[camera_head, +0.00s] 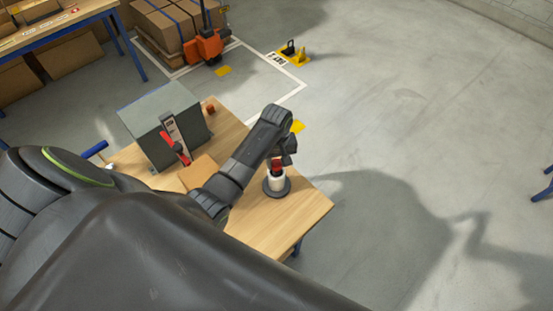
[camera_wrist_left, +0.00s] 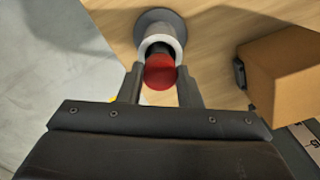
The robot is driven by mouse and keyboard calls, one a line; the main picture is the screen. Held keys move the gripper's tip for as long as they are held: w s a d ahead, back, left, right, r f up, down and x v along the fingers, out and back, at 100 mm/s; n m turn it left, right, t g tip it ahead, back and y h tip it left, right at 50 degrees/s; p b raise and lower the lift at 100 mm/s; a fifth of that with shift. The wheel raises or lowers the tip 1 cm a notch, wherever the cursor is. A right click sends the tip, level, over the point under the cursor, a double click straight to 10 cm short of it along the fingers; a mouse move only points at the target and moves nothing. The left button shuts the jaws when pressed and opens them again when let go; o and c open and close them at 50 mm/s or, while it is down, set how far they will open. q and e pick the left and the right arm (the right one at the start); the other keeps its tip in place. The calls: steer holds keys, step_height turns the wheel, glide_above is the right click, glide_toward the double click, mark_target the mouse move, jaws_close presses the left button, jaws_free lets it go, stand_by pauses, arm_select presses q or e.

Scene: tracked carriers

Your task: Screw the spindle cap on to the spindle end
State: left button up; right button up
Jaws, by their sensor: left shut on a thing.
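The red spindle cap (camera_wrist_left: 160,73) is between the fingers of my left gripper (camera_wrist_left: 160,84), which is shut on it. The white spindle end (camera_wrist_left: 154,40) stands upright on a dark round base (camera_wrist_left: 160,17) just beyond the cap. In the head view, the gripper (camera_head: 280,158) points down over the white spindle (camera_head: 276,182), with the cap (camera_head: 277,166) partly hidden by the fingers. The cap is at the spindle's top; I cannot tell whether its thread is engaged. My right gripper is not in view.
The spindle base stands near the right end of the wooden table (camera_head: 295,212). A grey slanted box (camera_head: 150,125) with a red lever (camera_head: 174,147), a cardboard box (camera_head: 199,172) and a small red-brown piece (camera_head: 210,108) share the table. Floor to the right is clear.

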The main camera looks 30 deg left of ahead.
arm_select(q)
steer(key=shift+f, duration=0.55)
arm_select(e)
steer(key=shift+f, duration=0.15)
arm_select(q)
steer(key=o, duration=1)
steer(key=shift+o, duration=0.2)
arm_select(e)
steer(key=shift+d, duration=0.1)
arm_select(q)
steer(key=shift+r, duration=0.15)
